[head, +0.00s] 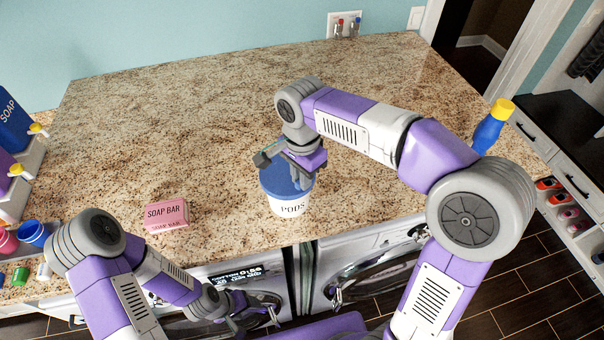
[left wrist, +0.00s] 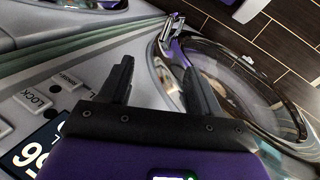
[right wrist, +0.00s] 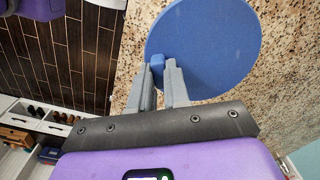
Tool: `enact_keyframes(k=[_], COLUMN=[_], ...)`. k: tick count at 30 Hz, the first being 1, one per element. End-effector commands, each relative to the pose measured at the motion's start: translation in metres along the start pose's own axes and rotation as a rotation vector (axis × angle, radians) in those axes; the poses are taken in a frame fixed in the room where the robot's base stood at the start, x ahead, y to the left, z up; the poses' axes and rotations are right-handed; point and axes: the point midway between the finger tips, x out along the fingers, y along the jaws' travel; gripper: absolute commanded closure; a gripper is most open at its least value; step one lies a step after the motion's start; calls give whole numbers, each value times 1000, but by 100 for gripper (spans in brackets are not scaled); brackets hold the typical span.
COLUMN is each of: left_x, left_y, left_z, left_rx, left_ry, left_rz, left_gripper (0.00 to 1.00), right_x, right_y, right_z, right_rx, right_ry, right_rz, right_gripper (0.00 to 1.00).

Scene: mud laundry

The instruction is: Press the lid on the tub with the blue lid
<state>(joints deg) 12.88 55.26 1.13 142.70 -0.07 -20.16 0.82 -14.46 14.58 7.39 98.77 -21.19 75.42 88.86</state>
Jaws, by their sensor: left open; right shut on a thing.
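A white tub labelled PODS (head: 290,206) stands upright near the front edge of the counter. Its round blue lid (head: 272,178) lies over the tub's top; I cannot tell whether it is fully seated. My right gripper (head: 302,183) is above the lid and partly covers it. In the right wrist view its fingers (right wrist: 158,75) are shut on a small blue tab at the edge of the blue lid (right wrist: 205,50). My left gripper (head: 240,322) is low in front of the counter, by the washing machines. The left wrist view shows its fingers (left wrist: 158,85) apart and empty.
A pink soap bar box (head: 166,214) lies left of the tub. Blue and purple soap dispensers (head: 12,122) and small cups (head: 32,234) are at the far left. A blue bottle with a yellow cap (head: 490,127) stands at the right. The counter's back middle is clear.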

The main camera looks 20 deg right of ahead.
Motion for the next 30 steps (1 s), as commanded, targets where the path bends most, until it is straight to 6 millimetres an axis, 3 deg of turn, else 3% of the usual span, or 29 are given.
enact_keyframes(k=[30], left_x=[2], left_y=[-1], left_z=[0], left_rx=[0], left_ry=[0], left_rz=[0], left_gripper=[37], right_x=[5], right_y=[0], right_z=[0], right_rx=[0], right_ry=[0], right_rz=[1], right_gripper=[100])
